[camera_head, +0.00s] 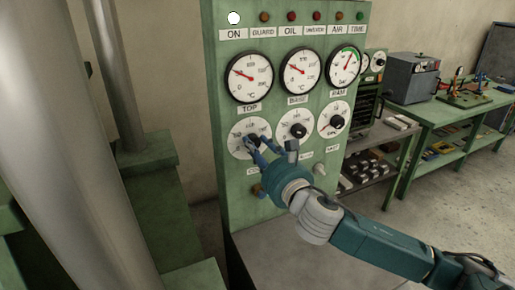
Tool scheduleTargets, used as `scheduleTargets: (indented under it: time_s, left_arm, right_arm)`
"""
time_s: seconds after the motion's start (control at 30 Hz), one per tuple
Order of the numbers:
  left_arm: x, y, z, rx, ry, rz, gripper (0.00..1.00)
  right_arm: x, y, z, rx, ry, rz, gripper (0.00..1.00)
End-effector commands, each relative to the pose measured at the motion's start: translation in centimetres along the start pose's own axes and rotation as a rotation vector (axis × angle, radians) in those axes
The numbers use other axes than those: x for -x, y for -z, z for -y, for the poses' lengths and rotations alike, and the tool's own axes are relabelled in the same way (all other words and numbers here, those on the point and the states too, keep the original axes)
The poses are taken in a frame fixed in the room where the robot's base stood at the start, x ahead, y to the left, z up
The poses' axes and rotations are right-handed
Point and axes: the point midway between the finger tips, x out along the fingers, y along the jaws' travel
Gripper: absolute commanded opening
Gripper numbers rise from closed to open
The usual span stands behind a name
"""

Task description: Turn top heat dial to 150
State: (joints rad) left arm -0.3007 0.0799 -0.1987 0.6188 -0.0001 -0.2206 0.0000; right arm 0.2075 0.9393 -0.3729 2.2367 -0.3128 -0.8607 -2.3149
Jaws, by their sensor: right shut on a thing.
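The green control panel (225,100) stands in the middle of the head view. Below the gauge labelled TOP is the top heat dial (237,132), a white round scale with a dark knob at its centre. My right gripper (255,144) reaches up to it from the lower right. Its fingers are shut on the knob and partly hide the dial. The scale numbers and the pointer are too small or covered to read. The TOP gauge (248,76) has a red needle pointing to the upper left. My left gripper is not in view.
The middle dial (297,131) and right dial (333,118) sit close beside my right gripper. Large grey columns (80,150) fill the left. A green workbench (440,112) and a shelf with metal blocks (365,165) stand at the right.

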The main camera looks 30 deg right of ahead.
Motion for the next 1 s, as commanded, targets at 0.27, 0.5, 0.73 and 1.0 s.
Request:
scheduleTargets:
  time_s: [0.27, 0.5, 0.73, 1.0]
  left_arm:
    - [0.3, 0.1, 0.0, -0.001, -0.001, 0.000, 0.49]
    - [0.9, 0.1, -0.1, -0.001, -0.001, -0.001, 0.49]
    - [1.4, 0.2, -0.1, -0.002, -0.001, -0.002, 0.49]
    - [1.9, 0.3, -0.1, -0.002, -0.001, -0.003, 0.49]
  right_arm:
    - [0.0, 0.2, 0.0, -0.072, 0.000, -0.007, 0.07]
    - [0.0, 0.3, -0.1, -0.243, 0.000, -0.008, 0.07]
    - [0.0, 0.3, -0.2, -0.462, 0.001, -0.009, 0.07]
    - [0.0, 0.4, -0.4, -0.720, 0.002, -0.011, 0.07]
